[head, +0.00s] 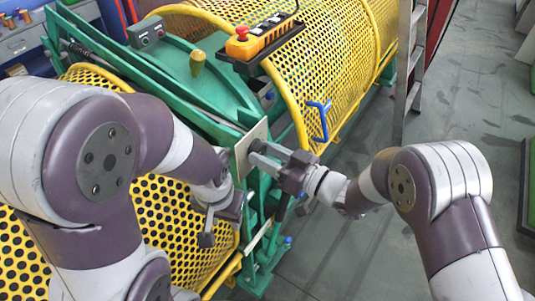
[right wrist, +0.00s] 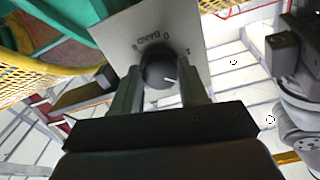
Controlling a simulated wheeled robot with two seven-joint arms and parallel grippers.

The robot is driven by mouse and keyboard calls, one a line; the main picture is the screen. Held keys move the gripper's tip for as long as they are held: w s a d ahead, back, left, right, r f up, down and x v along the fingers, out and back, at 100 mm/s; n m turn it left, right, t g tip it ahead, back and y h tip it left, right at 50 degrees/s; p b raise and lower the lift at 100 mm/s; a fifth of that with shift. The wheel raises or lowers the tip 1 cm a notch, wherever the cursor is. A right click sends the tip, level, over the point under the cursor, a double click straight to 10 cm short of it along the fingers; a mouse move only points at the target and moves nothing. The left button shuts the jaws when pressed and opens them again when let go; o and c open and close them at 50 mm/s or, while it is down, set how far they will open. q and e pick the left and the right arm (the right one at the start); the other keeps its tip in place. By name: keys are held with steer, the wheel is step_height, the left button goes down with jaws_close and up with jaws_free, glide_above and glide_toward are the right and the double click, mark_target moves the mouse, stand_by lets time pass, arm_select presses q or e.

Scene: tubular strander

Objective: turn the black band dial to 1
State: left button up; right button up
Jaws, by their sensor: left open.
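The black band dial (right wrist: 159,68) sits on a pale square plate (right wrist: 189,27) with dark lettering. The lettering reads BAND, with a 0 near the top and a 1 at the right. A short white mark shows on the dial's lower right part. The plate also shows in the head view (head: 243,153), on the green frame's end. My right gripper (head: 258,153) reaches the plate; its fingers lie on either side of the dial and appear to touch it. My left gripper (head: 222,225) is open and empty, below and left of the plate.
Yellow perforated guards (head: 335,60) flank the green machine frame (head: 205,75). An orange control box with a red button (head: 262,35) stands above the plate. A blue handle (head: 320,118) is on the right guard. A ladder (head: 408,65) stands behind. Grey floor at right is mostly clear.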

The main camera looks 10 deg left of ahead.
steer(key=shift+f+n+b, duration=0.25)
steer(key=shift+n+b, duration=0.65)
steer(key=shift+b, duration=0.2)
steer(key=n+b, duration=0.5)
steer(key=shift+r+n+b, duration=0.2)
steer(key=shift+n+b, duration=1.3)
steer(key=shift+b, duration=0.2)
steer(key=o, duration=1)
steer(key=shift+o, duration=0.2)
